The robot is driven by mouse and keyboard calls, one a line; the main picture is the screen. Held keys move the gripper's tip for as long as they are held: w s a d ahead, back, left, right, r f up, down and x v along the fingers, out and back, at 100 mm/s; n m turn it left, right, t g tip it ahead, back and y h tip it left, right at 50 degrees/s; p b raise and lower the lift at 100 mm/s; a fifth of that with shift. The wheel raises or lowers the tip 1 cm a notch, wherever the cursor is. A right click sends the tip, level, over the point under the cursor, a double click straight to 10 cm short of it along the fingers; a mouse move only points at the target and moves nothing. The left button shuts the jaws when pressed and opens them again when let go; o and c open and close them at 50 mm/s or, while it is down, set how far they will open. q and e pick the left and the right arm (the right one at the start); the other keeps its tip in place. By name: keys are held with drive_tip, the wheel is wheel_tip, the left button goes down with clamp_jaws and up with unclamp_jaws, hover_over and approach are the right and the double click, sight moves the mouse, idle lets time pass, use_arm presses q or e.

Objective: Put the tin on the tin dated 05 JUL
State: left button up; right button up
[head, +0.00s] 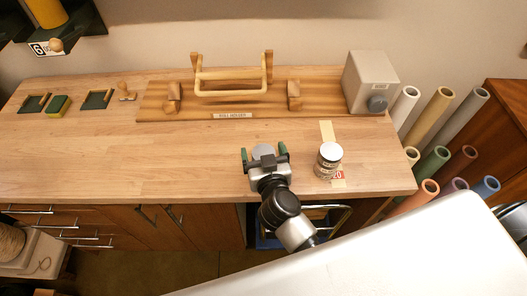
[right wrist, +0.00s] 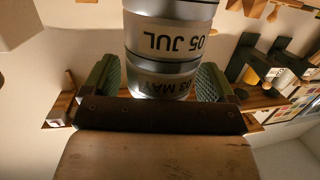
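My right gripper (head: 265,157) is open on the table's front part, one green pad on each side of a grey-lidded tin (head: 263,150). In the right wrist view, which is upside down, a tin labelled MAY (right wrist: 162,82) is between the pads with small gaps. The tin labelled 05 JUL (right wrist: 170,42) is directly against it, lined up below it in the world; the MAY tin appears stacked on it. In the head view the gripper hides the lower part of the stack. My left gripper is not in view.
Right of the gripper stands a white-lidded tin (head: 329,160) by a red tag (head: 338,175). A wooden rack (head: 230,88) and a grey box (head: 370,80) are at the back. Coloured rolls (head: 435,160) stand off the right edge. The table's left middle is clear.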

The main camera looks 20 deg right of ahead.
drive_tip(key=shift+r, duration=0.15)
drive_tip(key=s+a+r+b, duration=0.1)
drive_tip(key=s, duration=1)
drive_tip(key=shift+s+a+r, duration=0.15)
drive_tip(key=shift+s+r, duration=0.25)
